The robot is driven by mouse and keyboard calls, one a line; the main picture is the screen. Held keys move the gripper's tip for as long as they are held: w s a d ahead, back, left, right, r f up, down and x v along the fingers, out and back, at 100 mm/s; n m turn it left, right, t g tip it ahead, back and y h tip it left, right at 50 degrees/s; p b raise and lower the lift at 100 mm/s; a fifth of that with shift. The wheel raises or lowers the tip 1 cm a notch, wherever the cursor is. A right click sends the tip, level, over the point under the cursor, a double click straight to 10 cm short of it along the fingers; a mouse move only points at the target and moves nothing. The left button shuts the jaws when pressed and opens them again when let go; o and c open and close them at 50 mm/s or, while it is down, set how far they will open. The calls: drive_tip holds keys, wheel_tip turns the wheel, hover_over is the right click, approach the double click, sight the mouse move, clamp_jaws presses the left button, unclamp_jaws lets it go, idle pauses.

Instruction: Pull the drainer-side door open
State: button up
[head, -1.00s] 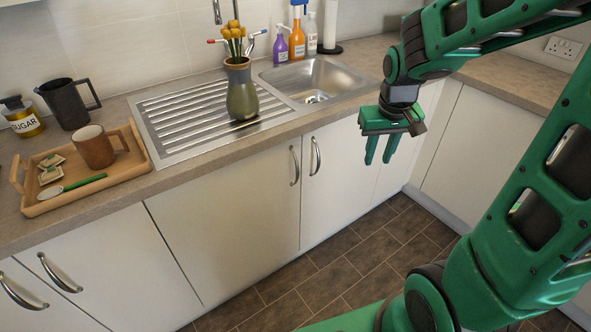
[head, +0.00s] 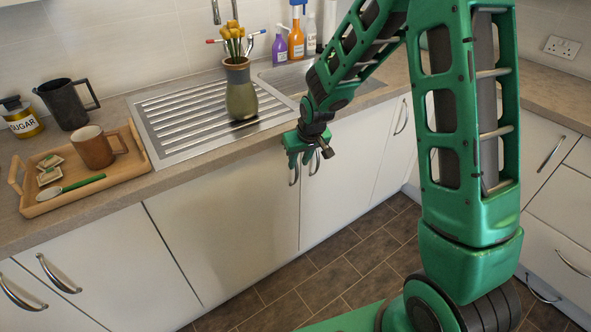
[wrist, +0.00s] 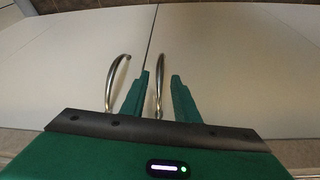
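The drainer-side door (head: 225,235) is the white door below the ribbed drainer (head: 185,125); it is shut. Its curved metal handle (head: 294,174) stands near its right edge, partly hidden by my gripper (head: 299,162). In the wrist view, where the floor is at the top, this door (wrist: 235,60) is on the right. Its handle (wrist: 158,80) shows between the fingertips of my gripper (wrist: 161,75), with gaps on both sides. My gripper is open. The neighbouring door's handle (wrist: 115,80) lies outside the left finger.
A wooden tray (head: 140,145) with a brown mug (head: 93,147) sits on the worktop. A vase of yellow flowers (head: 241,92) stands on the drainer by the sink. The tiled floor (head: 345,265) before the doors is clear. Cabinets (head: 560,210) stand on the right.

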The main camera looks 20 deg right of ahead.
sight(297, 166)
drive_tip(key=shift+x, duration=2.8)
drive_tip(key=shift+d, duration=0.1)
clamp_jaws()
